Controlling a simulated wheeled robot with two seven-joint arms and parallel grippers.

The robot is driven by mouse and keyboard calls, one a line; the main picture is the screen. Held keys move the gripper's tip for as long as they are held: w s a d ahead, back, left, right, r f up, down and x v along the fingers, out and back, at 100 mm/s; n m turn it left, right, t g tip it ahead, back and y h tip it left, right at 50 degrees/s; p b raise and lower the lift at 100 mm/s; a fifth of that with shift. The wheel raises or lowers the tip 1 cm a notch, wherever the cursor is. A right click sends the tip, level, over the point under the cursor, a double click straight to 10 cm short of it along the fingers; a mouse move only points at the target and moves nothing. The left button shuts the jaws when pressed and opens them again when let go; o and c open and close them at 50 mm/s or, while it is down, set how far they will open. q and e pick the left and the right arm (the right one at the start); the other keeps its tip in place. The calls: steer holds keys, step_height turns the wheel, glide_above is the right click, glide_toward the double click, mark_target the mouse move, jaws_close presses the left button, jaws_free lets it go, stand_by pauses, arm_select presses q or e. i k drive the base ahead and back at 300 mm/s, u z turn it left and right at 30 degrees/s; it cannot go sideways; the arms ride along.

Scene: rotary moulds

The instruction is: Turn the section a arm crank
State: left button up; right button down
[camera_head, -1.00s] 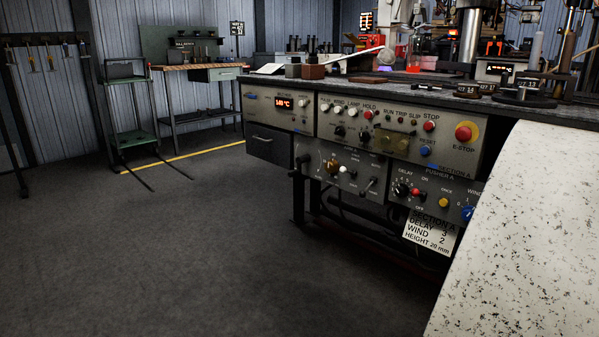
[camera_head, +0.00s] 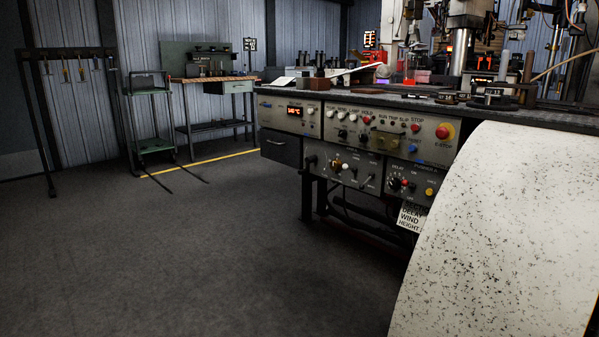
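The console (camera_head: 365,125) of the machine bench stands right of centre, with an upper row of switches and a lower row of panels. On the lower left panel (camera_head: 318,166) sits a small brass-coloured part with a pale knob (camera_head: 340,165), which looks like a crank. A small dark lever (camera_head: 368,181) is to its right. The lettering there is too small to read, so I cannot tell which is the section A arm crank. A paper card (camera_head: 412,217) hangs below the panels, partly hidden. Neither of my grippers is in view.
A large pale speckled surface (camera_head: 500,240) fills the lower right and hides the console's right part; I cannot tell what it belongs to. Open floor (camera_head: 220,260) lies left and front. A green cart (camera_head: 150,115) and a workbench (camera_head: 205,80) stand at the back left.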

mark_target(309, 160)
steer(key=u, duration=0.6)
steer(key=i, duration=1.4)
steer(key=z, duration=0.4)
steer(key=i, duration=1.15)
steer(key=z, duration=1.15)
steer(key=i, duration=0.6)
steer(key=u, duration=0.05)
